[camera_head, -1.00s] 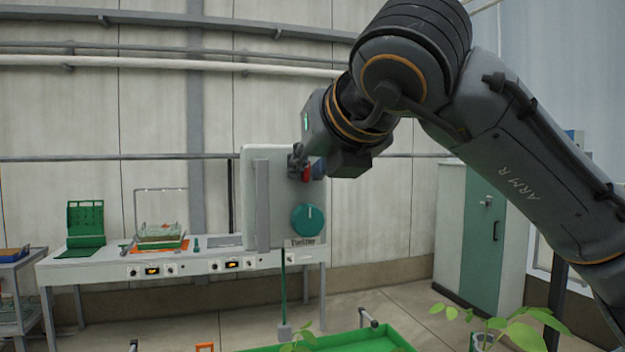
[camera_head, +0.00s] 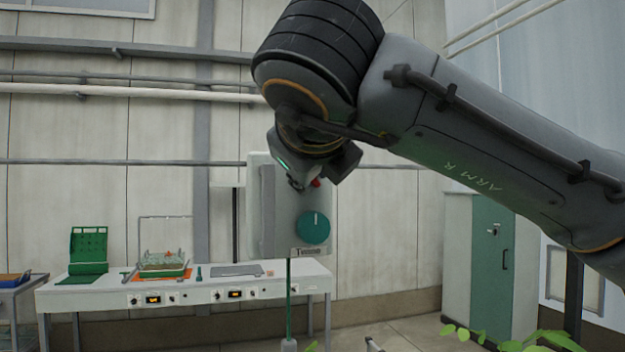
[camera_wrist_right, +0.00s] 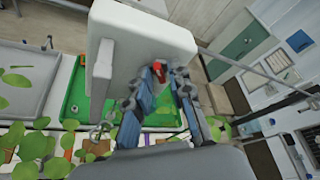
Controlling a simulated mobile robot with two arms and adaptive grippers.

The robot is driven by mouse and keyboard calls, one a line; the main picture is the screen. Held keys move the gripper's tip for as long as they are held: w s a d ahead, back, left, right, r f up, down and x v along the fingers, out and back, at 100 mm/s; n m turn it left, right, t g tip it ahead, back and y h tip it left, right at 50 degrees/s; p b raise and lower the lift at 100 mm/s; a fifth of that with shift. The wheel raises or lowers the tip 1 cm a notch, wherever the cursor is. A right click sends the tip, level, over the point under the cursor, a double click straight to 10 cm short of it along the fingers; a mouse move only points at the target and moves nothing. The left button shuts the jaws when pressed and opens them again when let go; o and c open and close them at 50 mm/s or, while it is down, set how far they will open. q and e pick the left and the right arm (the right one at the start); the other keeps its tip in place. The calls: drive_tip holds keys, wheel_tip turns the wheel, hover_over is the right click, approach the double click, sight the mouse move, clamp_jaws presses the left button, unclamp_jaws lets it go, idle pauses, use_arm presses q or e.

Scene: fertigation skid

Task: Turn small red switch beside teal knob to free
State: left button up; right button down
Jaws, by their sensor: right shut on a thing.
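The small red switch (camera_head: 316,183) sits on the front of a pale upright panel box (camera_head: 265,215), above the round teal knob (camera_head: 314,228). My right gripper (camera_head: 301,183) comes to the panel from above and hides part of the switch in the head view. In the right wrist view, the fingers (camera_wrist_right: 168,74) are shut on the red switch (camera_wrist_right: 159,70) at the box's edge. The switch's exact angle is hard to read there. The teal knob's white mark points up. My left gripper is not in view.
A label plate (camera_head: 309,250) is under the knob. Behind, a long white bench (camera_head: 210,292) holds a green rack (camera_head: 88,250) and a tray (camera_head: 163,262). A green-door cabinet (camera_head: 490,255) stands at right. Leafy plants (camera_head: 525,342) are at the lower right.

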drive_tip(key=shift+f+n, duration=0.1)
drive_tip(key=shift+n, duration=0.2)
idle(0.4)
drive_tip(key=c, duration=1.5)
unclamp_jaws()
drive_tip(key=shift+o, duration=0.2)
drive_tip(key=v, duration=1.2)
drive_tip(key=shift+a+f, duration=0.2)
